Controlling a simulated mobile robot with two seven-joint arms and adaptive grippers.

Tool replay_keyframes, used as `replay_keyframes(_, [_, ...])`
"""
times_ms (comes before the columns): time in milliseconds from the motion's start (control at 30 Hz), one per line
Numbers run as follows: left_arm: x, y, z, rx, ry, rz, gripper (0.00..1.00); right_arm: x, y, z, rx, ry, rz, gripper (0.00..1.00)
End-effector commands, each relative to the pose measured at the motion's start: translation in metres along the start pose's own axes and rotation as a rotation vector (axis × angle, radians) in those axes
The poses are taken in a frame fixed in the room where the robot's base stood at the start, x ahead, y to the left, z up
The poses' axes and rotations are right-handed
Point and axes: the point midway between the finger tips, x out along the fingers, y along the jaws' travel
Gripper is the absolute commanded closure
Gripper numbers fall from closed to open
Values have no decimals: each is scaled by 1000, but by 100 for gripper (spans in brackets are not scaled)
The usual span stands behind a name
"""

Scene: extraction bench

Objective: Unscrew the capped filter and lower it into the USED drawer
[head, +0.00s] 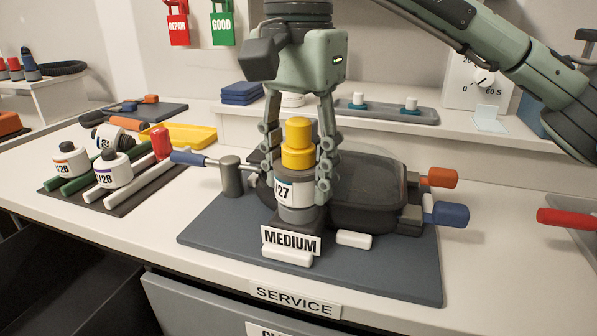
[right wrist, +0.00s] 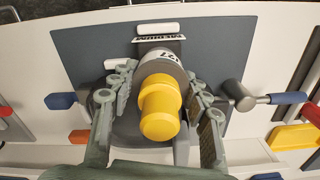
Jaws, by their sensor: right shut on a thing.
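The capped filter (head: 287,190) has a white band marked 27 and a stepped yellow cap (head: 298,145). It stands upright on the dark mount behind the MEDIUM sign (head: 291,240). My right gripper (head: 296,188) comes down from above, with a finger on each side of the filter, shut on it. In the right wrist view the yellow cap (right wrist: 160,107) sits between the fingers. I cannot tell whether the filter is still threaded in. A grey drawer front (head: 205,305) is below the SERVICE label; its own label is cut off. No drawer marked USED is readable. My left gripper is not in view.
Right of the filter is a dark housing (head: 368,195) with orange and blue handles. A blue-handled lever (head: 188,158) stands left. A dark open space (head: 80,290) shows at lower left. The mat's front is mostly clear.

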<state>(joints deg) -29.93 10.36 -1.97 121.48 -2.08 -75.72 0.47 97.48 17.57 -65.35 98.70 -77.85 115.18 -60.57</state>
Motion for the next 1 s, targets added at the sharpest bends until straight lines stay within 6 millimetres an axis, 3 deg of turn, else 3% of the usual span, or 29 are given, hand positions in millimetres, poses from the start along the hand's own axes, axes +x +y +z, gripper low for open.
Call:
replay_keyframes(400, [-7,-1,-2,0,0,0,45,0,0,0,-731,-1,0,88])
replay_keyframes(533, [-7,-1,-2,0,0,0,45,0,0,0,-841,-1,0,88])
replay_keyframes(767, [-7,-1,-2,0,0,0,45,0,0,0,-855,-1,1,88])
replay_keyframes(800, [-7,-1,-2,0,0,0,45,0,0,0,-855,-1,1,49])
replay_keyframes(933, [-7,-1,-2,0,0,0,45,0,0,0,-854,-1,0,33])
replay_keyframes(1000, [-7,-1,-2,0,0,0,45,0,0,0,-854,-1,0,31])
